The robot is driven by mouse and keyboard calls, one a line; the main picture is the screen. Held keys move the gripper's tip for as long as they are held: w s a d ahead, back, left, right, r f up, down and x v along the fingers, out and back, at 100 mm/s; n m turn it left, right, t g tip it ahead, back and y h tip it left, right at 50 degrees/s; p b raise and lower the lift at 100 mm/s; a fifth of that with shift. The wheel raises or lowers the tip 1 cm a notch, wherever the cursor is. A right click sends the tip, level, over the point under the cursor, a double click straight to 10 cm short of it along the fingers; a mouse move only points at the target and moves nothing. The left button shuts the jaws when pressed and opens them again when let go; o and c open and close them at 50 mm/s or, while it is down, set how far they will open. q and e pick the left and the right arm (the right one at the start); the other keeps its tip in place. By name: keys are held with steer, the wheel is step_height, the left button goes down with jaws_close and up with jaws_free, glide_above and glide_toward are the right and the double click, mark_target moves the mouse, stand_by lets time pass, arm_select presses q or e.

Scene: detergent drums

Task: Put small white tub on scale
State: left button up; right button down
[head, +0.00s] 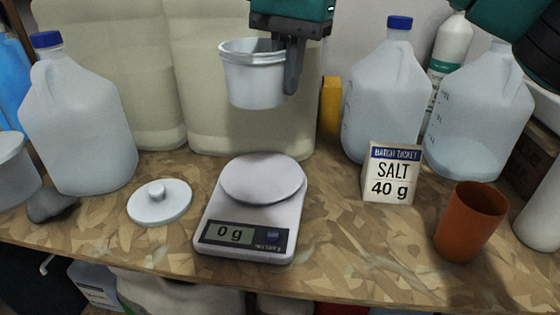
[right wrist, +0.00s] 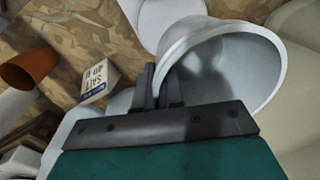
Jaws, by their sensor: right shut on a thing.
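The small white tub (head: 252,82) hangs upright in the air above and behind the scale (head: 250,210) in the head view. My right gripper (head: 290,85) is shut on the right side of its rim. In the right wrist view the fingers (right wrist: 163,88) grip the wall of the tub (right wrist: 225,65), and the part of its inside that shows looks empty. The scale stands on the counter with a bare round pan (head: 262,178), and its display reads 0 g. The tub and the pan are apart. My left gripper is not in view.
A white lid (head: 159,201) lies left of the scale. A ticket reading SALT 40 g (head: 391,174) and an orange cup (head: 470,222) stand to the right. Large jugs (head: 78,120) line the back. The counter (head: 340,235) right of the scale is clear.

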steer(key=b, duration=0.1)
glide_above(283, 179)
step_height(283, 179, down, 14)
steer(key=shift+s+d+f, duration=0.1)
steer(key=shift+s+d, duration=0.05)
steer(key=shift+f, duration=0.1)
steer(key=shift+f, duration=0.15)
steer(key=c, duration=1.3)
jaws_free()
steer(key=shift+o, duration=0.2)
step_height(283, 179, up, 12)
steer(key=p, duration=0.1)
steer(key=shift+s+d+r, duration=0.25)
steer(key=shift+d, duration=0.2)
